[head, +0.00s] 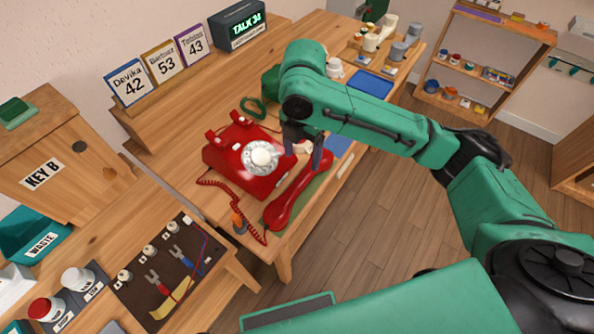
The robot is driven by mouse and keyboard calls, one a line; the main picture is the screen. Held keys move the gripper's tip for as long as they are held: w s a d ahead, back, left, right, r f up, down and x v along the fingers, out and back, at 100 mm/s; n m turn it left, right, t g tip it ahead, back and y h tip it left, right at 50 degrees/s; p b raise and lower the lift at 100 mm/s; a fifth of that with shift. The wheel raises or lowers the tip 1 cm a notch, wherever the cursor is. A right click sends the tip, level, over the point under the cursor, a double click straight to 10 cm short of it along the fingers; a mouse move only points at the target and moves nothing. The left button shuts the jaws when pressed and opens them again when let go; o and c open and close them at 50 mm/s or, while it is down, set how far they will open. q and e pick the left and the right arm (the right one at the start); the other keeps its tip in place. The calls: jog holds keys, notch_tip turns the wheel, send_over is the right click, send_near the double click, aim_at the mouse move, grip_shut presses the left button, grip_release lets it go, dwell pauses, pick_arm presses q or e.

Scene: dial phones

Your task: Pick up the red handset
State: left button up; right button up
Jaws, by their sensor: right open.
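A red dial phone (234,164) with a white round dial stands on the wooden desk (197,116). Its red handset (291,201) lies off the cradle, to the right of the phone, on a green mat (312,187) near the desk's front edge. A coiled red cord (230,189) runs from the phone to the handset. My right gripper (305,160) points down over the far end of the handset, with its fingers apart. I cannot tell whether a finger touches the handset. The gripper partly hides the phone's right side and the handset's far end. My left gripper is not in view.
Cards with names and numbers (162,67) and a "TALK" display (239,24) stand on the raised back shelf. Blue trays (372,85) lie farther right. A wire board (168,272) is at lower left.

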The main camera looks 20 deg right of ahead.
aim_at(301, 180)
jog(key=s+f, duration=0.2)
jog(key=f, duration=0.1)
jog(key=shift+s+f, duration=0.2)
jog(key=shift+s, duration=0.1)
jog(key=shift+w+f, duration=0.25)
jog(key=shift+f, duration=0.45)
jog(key=f, duration=0.3)
jog(key=w+f, duration=0.1)
jog(key=f, duration=0.1)
jog(key=shift+a+f+p, duration=0.15)
jog(key=shift+f+p, duration=0.15)
jog(key=shift+p, duration=0.05)
jog(key=shift+f, duration=0.1)
jog(key=shift+c, duration=1.2)
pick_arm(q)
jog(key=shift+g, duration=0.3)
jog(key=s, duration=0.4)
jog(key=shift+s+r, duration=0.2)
pick_arm(e)
jog(key=shift+w, duration=0.1)
grip_shut()
